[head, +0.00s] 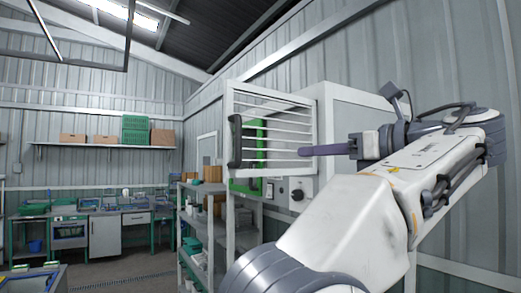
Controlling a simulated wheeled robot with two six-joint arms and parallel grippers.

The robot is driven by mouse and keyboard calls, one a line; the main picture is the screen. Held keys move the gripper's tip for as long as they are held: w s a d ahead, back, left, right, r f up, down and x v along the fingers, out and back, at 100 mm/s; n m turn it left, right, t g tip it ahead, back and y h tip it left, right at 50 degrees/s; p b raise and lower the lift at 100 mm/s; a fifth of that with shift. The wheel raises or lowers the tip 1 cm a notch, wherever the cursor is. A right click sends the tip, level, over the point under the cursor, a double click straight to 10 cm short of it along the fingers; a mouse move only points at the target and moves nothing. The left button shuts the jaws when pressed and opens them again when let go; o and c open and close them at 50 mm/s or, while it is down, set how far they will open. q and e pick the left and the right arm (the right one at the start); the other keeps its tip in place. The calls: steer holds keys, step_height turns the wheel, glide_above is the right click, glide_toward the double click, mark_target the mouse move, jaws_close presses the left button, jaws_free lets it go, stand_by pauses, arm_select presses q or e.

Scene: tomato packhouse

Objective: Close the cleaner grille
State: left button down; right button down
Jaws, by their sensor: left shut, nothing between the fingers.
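The cleaner grille (275,106) is a white frame with several horizontal bars, in the middle of the head view. A dark upright handle (235,141) is on its left edge. A green frame (261,150) shows behind the bars, and the grille appears to stand swung out from it; the exact angle is hard to tell. The white cleaner cabinet (350,105) is to the right of the grille. My left gripper (306,151) is shut and empty, its tip in front of the grille's right edge. Contact cannot be told. My right gripper is not in view.
A dark knob (297,195) sits on a panel below the grille. A shelf rack (196,236) with boxes stands below left. A wall shelf (95,146) holds cartons and green crates. Workbenches (104,238) line the back; the floor between is open.

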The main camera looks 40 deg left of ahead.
arm_select(q)
steer(key=a+r+g+p, duration=0.1)
steer(key=a, duration=1.3)
steer(key=shift+a+n, duration=0.15)
steer(key=shift+n, duration=0.15)
